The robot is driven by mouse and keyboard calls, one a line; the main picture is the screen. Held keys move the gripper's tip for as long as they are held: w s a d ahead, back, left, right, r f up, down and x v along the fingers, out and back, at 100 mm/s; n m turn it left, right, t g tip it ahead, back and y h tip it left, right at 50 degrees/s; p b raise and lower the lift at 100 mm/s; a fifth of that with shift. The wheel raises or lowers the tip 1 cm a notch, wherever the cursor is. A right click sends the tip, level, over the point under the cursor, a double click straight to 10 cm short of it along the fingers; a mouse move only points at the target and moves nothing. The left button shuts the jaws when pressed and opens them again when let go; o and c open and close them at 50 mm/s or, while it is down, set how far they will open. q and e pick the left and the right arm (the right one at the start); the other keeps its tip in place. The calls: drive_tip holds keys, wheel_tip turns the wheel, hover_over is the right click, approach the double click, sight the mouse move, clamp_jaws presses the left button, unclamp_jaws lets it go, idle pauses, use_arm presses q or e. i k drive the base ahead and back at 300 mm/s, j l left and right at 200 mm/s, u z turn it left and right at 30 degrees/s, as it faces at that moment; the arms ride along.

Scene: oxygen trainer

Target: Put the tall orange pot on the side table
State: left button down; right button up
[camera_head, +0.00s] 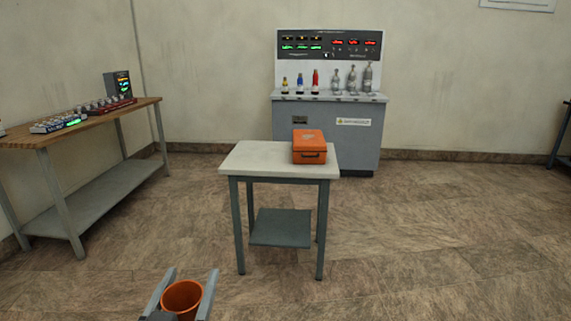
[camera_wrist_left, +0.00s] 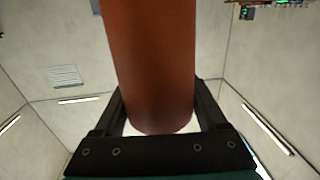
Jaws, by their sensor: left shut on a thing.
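The tall orange pot (camera_head: 182,297) is at the bottom of the head view, its round open mouth showing. My left gripper (camera_head: 182,292) is shut on it, with one finger on each side. In the left wrist view the pot (camera_wrist_left: 152,65) fills the middle between the two fingers (camera_wrist_left: 158,110). The side table (camera_head: 262,160) has a pale top and grey legs, and stands ahead of the pot and to its right, apart from it. My right gripper is not in view.
An orange case (camera_head: 309,147) sits on the right part of the side table; the top's left part is clear. Behind stands a grey console (camera_head: 325,125) with several bottles. A wooden bench (camera_head: 60,140) with devices is at the left. Open floor lies right.

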sight(277, 155)
drive_tip(key=i, duration=2.5)
drive_tip(key=i+z, duration=0.6)
drive_tip(key=i, duration=0.35)
